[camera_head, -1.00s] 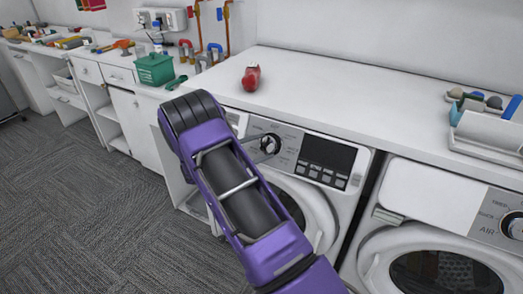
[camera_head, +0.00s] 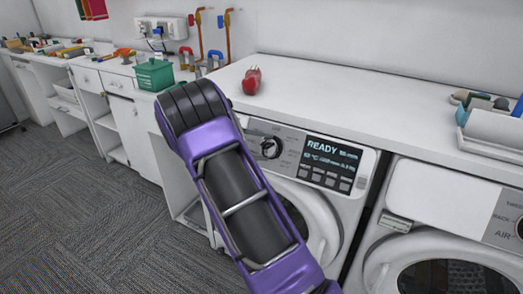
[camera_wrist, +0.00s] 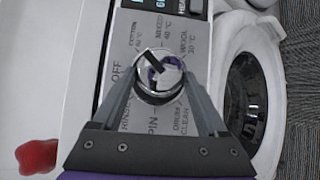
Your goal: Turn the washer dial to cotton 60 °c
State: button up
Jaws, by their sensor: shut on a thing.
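The washer dial (camera_head: 270,147) is a round silvery knob on the grey control panel of the left washer. In the wrist view the dial (camera_wrist: 158,76) sits between the two fingers of my gripper (camera_wrist: 160,80), which is shut on it. Its dark pointer line leans up and left, toward the "COTTON 60 °C" label (camera_wrist: 135,38). The display (camera_head: 330,155) is lit and reads "READY" with smaller text below. My arm hides part of the washer front.
A red object (camera_head: 251,80) lies on the white worktop (camera_head: 320,95) above the washer. A second machine (camera_head: 440,205) with its own dial stands to the right. A green basket (camera_head: 154,75) and several tools are on the left counter. Grey carpet is clear at lower left.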

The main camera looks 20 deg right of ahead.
dwell(0.3)
jog(key=o, duration=1.3)
jog(key=shift+c, duration=0.2)
jog(key=s+p+v, duration=0.1)
jog(key=v, duration=1.6)
jog(key=shift+w+r, duration=0.35)
jog(key=shift+w, duration=0.15)
jog(key=shift+a, duration=0.15)
